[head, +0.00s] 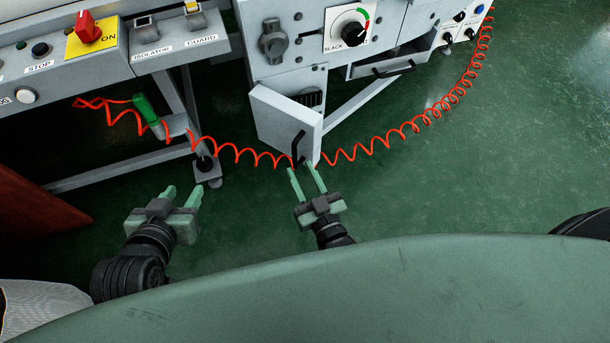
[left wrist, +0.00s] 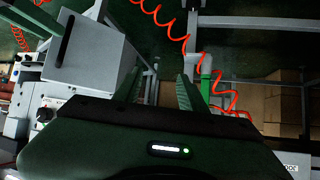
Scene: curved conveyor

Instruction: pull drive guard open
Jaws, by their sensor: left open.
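The drive guard (head: 283,121), a pale grey box-like cover with a black bar handle (head: 299,147), juts out from the machine front in the head view. A dark gap with a black ribbed part shows behind its upper edge. In the left wrist view a grey panel with a dark bar (left wrist: 88,66) at the left looks like the same guard. My right gripper (head: 302,168) is open, its fingertips just below the handle; I cannot tell whether they touch it. My left gripper (head: 185,191) is open and empty, left of the guard and apart from it.
A coiled red hose (head: 240,154) hangs across the front near my right fingertips, with a green nozzle (head: 145,109) at the left. A second, drawer-like cover (head: 385,65) protrudes further right. A support foot (head: 207,172) stands by my left gripper. Green floor (head: 500,150) is clear at right.

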